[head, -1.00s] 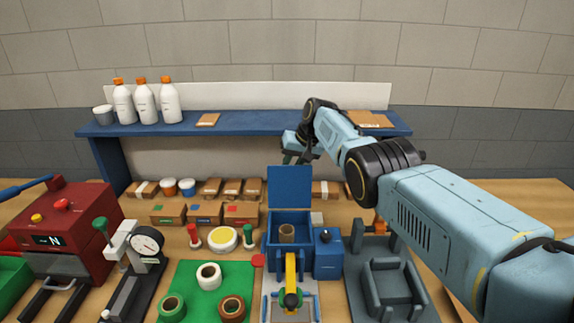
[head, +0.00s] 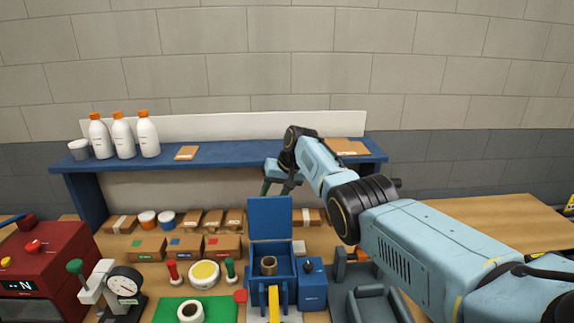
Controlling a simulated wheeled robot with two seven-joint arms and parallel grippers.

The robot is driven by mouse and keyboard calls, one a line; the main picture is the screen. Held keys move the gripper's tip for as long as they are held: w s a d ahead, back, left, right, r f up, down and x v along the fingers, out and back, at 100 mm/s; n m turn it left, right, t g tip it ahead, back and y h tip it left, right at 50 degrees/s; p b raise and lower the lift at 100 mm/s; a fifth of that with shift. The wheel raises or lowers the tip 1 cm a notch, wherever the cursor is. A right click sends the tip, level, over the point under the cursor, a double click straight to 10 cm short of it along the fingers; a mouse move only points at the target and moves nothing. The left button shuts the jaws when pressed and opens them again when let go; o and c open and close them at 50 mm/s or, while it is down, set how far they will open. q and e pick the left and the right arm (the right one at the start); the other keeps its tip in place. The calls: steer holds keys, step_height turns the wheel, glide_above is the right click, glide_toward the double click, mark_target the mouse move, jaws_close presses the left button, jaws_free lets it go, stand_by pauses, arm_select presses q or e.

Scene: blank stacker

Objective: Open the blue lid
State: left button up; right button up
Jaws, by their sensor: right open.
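The blue lid (head: 270,219) stands upright at the back of a blue box (head: 284,292), so the box is open. A brown ring-shaped piece (head: 268,266) shows inside the box. My right gripper (head: 268,191) is just above and behind the lid's top edge in the picture, pointing down. It is small and dark here, open, and holds nothing that I can see. Whether it touches the lid is unclear. My left gripper is out of view.
A blue shelf (head: 230,157) with white bottles (head: 148,135) runs behind the lid. Small cardboard boxes (head: 187,219) sit below it. A smaller blue box (head: 313,286) and a grey fixture (head: 371,298) stand to the right. Bare bench lies at far right.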

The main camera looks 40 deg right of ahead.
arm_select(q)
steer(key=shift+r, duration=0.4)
arm_select(e)
steer(key=v, duration=1.1)
steer(key=shift+s+r, duration=0.2)
steer(key=shift+r, duration=0.1)
steer(key=shift+d, duration=0.15)
